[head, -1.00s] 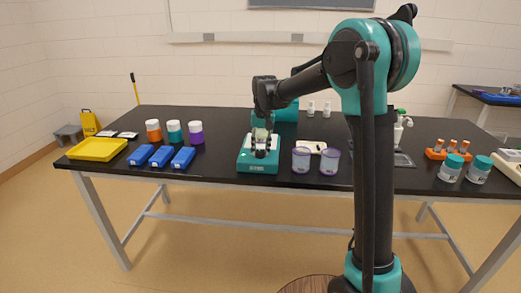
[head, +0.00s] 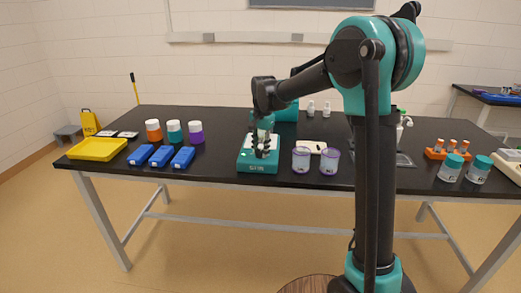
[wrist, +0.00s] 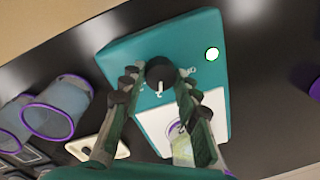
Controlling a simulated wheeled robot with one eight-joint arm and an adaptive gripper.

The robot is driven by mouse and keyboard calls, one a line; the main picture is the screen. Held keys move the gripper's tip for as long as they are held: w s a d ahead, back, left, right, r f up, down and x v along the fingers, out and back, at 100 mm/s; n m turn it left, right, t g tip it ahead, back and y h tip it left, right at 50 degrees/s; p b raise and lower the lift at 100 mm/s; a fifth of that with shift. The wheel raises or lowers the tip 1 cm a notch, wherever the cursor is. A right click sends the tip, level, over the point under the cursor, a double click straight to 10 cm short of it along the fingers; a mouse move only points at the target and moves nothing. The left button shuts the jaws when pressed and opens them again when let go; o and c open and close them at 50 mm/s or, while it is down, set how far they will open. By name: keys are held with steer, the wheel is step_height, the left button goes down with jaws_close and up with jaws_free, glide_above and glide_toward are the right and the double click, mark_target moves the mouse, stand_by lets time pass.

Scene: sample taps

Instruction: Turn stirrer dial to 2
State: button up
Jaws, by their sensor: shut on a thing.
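The teal stirrer (head: 246,164) with its white top plate sits near the front edge of the table. In the wrist view its teal body (wrist: 120,55) carries a round black dial (wrist: 160,70) with a white pointer mark. Small white marks around the dial are too small to read. My gripper (wrist: 159,76) has its fingertips on either side of the dial, shut on it. A clear vessel (wrist: 182,150) shows partly behind the right finger, over the white plate (wrist: 160,125). In the head view my gripper (head: 264,150) hides the dial.
Two purple-rimmed beakers (head: 301,160) (head: 330,161) stand just right of the stirrer. Blue boxes (head: 161,155), coloured jars (head: 174,132) and a yellow tray (head: 97,149) are at the left.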

mark_target(262, 152)
stand_by(0.3)
steer(key=o, duration=1.2)
steer(key=shift+c, duration=0.2)
steer(key=shift+r, duration=0.15)
step_height(262, 152, up, 12)
steer(key=shift+s+d, duration=0.25)
steer(key=shift+d+f, duration=0.1)
steer(key=shift+f, duration=0.1)
